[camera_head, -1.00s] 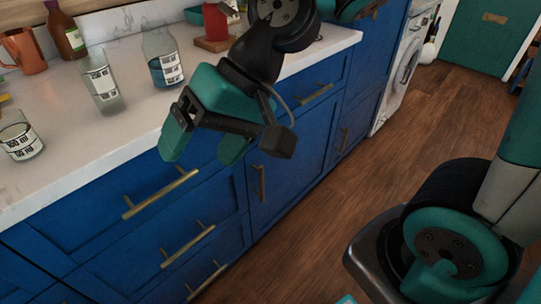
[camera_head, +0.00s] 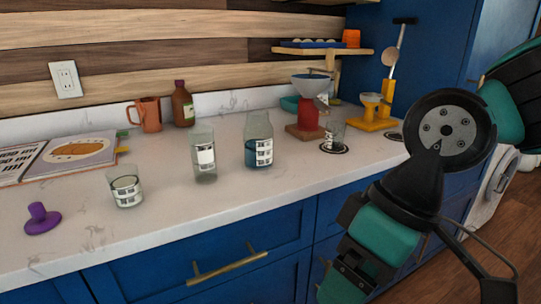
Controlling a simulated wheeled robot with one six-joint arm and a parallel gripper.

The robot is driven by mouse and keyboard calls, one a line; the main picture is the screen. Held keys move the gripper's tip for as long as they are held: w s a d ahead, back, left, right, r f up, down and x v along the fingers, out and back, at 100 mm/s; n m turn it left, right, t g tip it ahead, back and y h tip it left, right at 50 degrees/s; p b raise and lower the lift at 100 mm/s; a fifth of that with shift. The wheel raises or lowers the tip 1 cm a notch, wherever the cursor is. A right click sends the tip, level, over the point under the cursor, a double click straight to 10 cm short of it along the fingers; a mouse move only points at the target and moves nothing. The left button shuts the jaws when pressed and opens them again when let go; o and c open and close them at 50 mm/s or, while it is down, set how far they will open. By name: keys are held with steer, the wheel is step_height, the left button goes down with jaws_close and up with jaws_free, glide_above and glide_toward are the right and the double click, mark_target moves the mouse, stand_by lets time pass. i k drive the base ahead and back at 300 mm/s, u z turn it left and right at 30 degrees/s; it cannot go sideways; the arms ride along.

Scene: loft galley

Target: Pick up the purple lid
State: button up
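The purple lid (camera_head: 41,219) lies on the white counter at the far left, near the front edge, with its knob upward. My gripper (camera_head: 345,285) hangs at the lower right, in front of the blue cabinets and well to the right of the lid. Its teal fingers are partly cut off by the bottom edge of the picture, and I cannot tell the gap between them. No object shows in it.
An open book (camera_head: 62,156) lies behind the lid. Bare counter (camera_head: 90,240) lies around the lid's front.

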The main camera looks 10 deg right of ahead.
mark_target(42, 221)
steer(key=u, duration=0.2)
steer(key=k, duration=0.55)
steer(key=u, duration=0.5)
steer(key=i, duration=0.55)
steer(key=u, duration=0.45)
